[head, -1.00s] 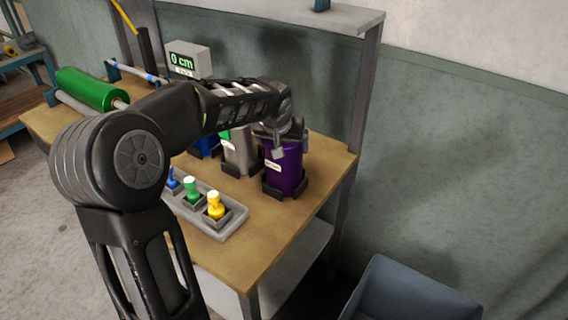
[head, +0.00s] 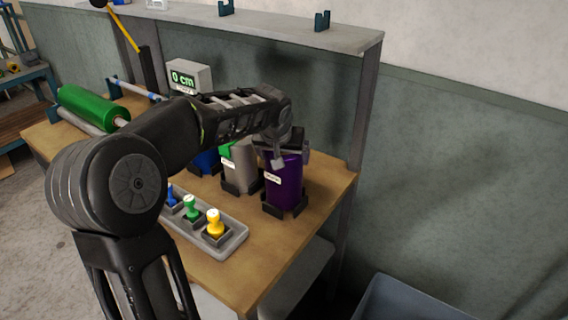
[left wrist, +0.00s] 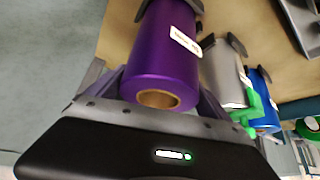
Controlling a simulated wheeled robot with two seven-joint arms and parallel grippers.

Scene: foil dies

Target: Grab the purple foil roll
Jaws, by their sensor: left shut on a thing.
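The purple foil roll (head: 285,185) stands upright at the right end of the row of rolls on the wooden table, in a dark holder, with a white label on its side. My left gripper (head: 283,150) is over its top and shut on it. In the left wrist view the purple roll (left wrist: 163,60) shows its brown cardboard core and lies between the two fingers (left wrist: 160,95). I cannot tell whether the roll is lifted clear of its holder. My right gripper is not in view.
A silver roll (head: 241,165) and a blue roll (head: 207,160) stand left of the purple one. A grey tray (head: 232,243) with blue, green and yellow stamps lies in front. A green roll (head: 92,107) is mounted at the far left. A shelf (head: 290,35) stands behind.

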